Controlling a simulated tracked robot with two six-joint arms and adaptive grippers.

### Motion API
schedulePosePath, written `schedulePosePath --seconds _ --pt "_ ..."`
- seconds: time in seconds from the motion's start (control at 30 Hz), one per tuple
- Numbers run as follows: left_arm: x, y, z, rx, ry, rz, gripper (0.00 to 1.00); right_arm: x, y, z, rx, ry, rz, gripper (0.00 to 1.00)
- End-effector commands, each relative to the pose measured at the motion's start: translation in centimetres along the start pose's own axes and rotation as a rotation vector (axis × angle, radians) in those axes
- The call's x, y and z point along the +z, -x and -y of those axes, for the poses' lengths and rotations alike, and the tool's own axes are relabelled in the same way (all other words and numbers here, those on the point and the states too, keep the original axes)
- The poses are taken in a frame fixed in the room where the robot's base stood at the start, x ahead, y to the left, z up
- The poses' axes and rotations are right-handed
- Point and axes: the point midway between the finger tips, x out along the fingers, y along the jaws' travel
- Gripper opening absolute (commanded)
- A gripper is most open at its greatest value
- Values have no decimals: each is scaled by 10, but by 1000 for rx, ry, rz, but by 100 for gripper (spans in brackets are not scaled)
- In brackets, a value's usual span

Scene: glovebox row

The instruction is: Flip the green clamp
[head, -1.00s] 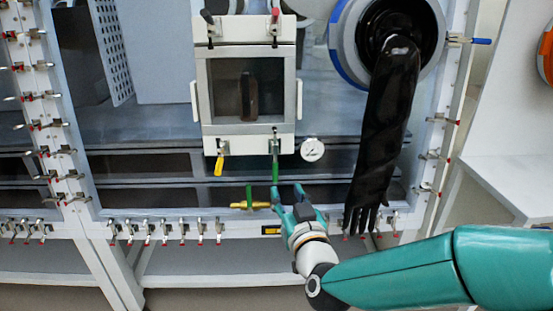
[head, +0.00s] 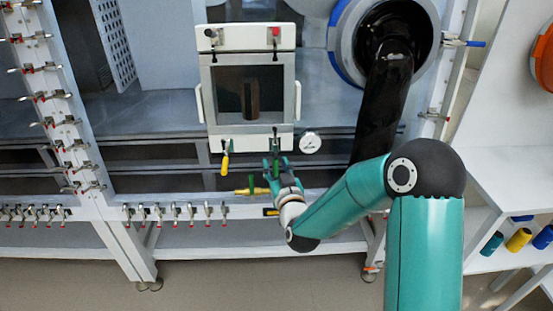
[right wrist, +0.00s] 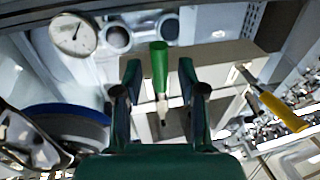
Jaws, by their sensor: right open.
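The green clamp (right wrist: 159,68) shows in the right wrist view as a green handle on a metal shank, between the two fingers. In the head view the clamp (head: 275,146) sits at the lower right of the white hatch door (head: 203,90), partly hidden by my gripper. My right gripper (head: 277,163) is open just below the door, with a finger on each side of the handle. In the right wrist view the fingers (right wrist: 160,80) show gaps to the handle on both sides. My left gripper is not in view.
A clamp with a yellow handle (head: 225,162) hangs at the door's lower left. A round gauge (head: 310,143) is just right of the door. A brass valve (head: 252,191) is below. A black glove (head: 376,120) hangs at the right, behind my arm.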

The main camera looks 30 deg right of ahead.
Motion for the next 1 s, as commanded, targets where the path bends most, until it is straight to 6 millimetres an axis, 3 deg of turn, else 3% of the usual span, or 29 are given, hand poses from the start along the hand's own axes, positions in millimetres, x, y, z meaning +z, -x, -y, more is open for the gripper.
schedulePosePath --seconds 0.37,0.63,1.0 --pt "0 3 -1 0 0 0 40 0 -7 0 0 0 0 40" --pt "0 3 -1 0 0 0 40 0 -7 0 0 0 0 0" --pt "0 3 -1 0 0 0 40 0 -7 -2 0 0 1 0"
